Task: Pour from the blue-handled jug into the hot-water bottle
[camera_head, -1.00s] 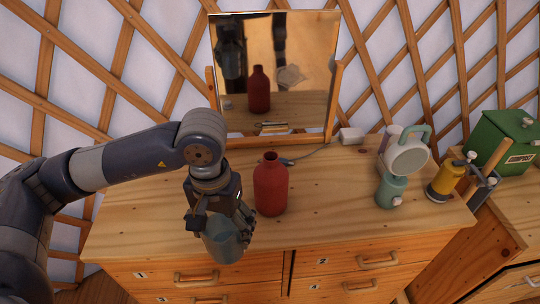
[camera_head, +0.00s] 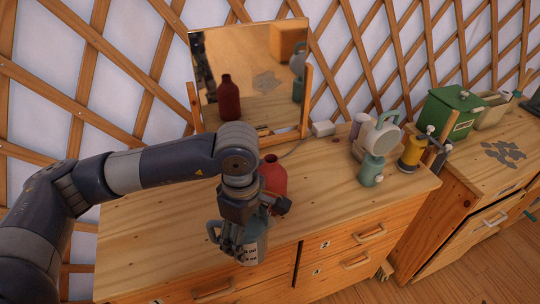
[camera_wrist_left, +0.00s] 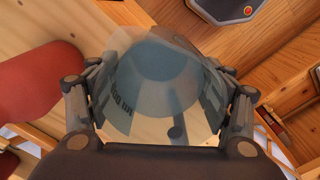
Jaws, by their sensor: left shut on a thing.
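My left gripper (camera_head: 236,240) is shut on the jug (camera_head: 254,246), a clear bluish vessel with dark markings and a blue-grey handle (camera_head: 213,231) on its left side. The jug hangs at the dresser's front edge, looking close to upright. In the left wrist view the see-through jug (camera_wrist_left: 155,75) fills the space between the fingers. The red hot-water bottle (camera_head: 273,177) stands upright on the dresser top behind the gripper, which hides part of it. Red surfaces show at the left of the wrist view (camera_wrist_left: 45,95). My right gripper is not in view.
A mirror (camera_head: 262,65) stands behind the bottle and reflects it. A teal bottle (camera_head: 371,168), a pale round-faced item (camera_head: 381,139) and a yellow container (camera_head: 411,152) stand to the right. A green box (camera_head: 452,108) is farther right. The dresser's left top (camera_head: 150,235) is clear.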

